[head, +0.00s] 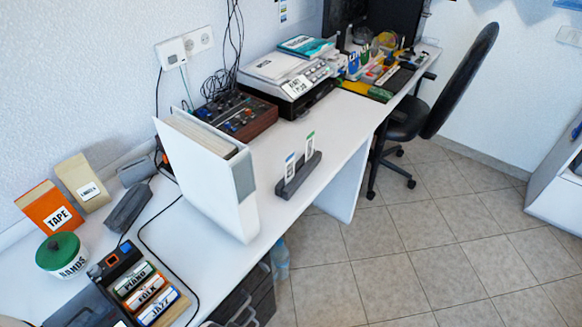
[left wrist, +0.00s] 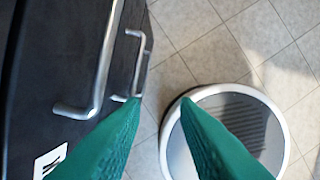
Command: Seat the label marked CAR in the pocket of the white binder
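The white binder (head: 208,185) stands upright on the white desk in the head view. A greyish pocket patch (head: 243,178) shows on its narrow side facing right. A dark grey holder (head: 298,180) stands on the desk to the right of the binder. Two upright labels are in it, one with a blue top (head: 290,167) and one with a green top (head: 309,147). Their words are too small to read, so I cannot tell which is CAR. My left gripper (left wrist: 161,102) shows only in the left wrist view, its green fingers apart and empty over the floor. My right gripper is not in view.
A black drawer unit (left wrist: 60,60) with metal handles is close to the left gripper. The desk around the holder is clear.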

